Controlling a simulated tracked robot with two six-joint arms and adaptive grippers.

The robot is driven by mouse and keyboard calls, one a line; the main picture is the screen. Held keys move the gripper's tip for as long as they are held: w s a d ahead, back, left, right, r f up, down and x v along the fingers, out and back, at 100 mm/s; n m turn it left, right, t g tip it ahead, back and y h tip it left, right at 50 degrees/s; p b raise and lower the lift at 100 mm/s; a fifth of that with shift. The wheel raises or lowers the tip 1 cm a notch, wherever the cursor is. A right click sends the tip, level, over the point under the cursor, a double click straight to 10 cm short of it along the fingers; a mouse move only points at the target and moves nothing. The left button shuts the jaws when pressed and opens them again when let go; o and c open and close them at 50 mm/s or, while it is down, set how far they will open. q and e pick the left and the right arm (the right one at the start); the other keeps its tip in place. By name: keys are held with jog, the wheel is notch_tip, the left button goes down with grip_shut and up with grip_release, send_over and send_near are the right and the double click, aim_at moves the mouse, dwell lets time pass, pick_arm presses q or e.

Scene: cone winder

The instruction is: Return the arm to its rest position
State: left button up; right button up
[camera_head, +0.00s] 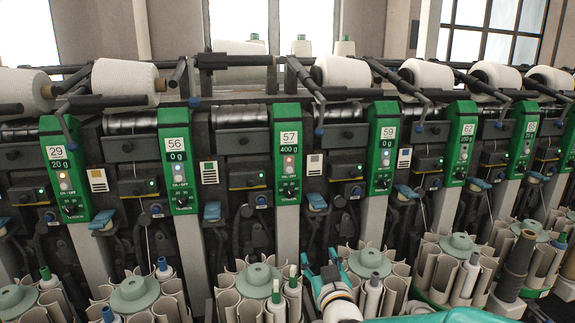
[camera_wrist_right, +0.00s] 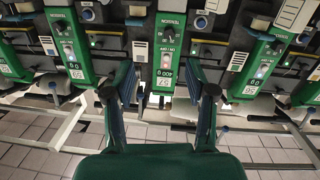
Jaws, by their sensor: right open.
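My right gripper (camera_head: 328,272) shows at the bottom of the head view, right of centre, in front of the winder's lower bobbin magazines. Its teal arm comes in from the bottom right edge. In the right wrist view the right gripper (camera_wrist_right: 166,92) has its two fingers wide apart, with nothing held between them. Beyond the fingers, the green panel marked 57 (camera_wrist_right: 166,65) appears upside down. The same panel 57 (camera_head: 287,152) stands above and left of the gripper in the head view. My left gripper is in neither view.
White yarn cones (camera_head: 125,82) line the top of the machine. Round magazines with tubes, such as the one below panel 57 (camera_head: 258,280), run along the bottom, close to my right gripper. A dark brown tube (camera_head: 517,258) stands at the right. Tiled floor (camera_wrist_right: 40,140) shows in the wrist view.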

jog(key=s+d+f+m+g+h+p, duration=0.1)
jog(key=s+d+f+g+p, duration=0.25)
jog(key=f, duration=0.85)
jog(key=s+d+f+g, duration=0.3)
jog(key=s+d+f, duration=0.25)
jog(key=f, duration=0.65)
jog(key=s+a+f+m+g+y, duration=0.1)
jog(key=s+f+g, duration=0.4)
jog(key=s, duration=0.8)
jog(key=s+a+f+m+g+y+p, duration=0.1)
jog(key=s+a+f+m+g, duration=0.2)
jog(key=s, duration=1.1)
notch_tip(320, 180, down, 3)
jog(key=shift+f+g+y, duration=0.1)
jog(key=shift+g+y, duration=0.2)
jog(key=shift+g, duration=0.65)
jog(key=shift+p, duration=0.3)
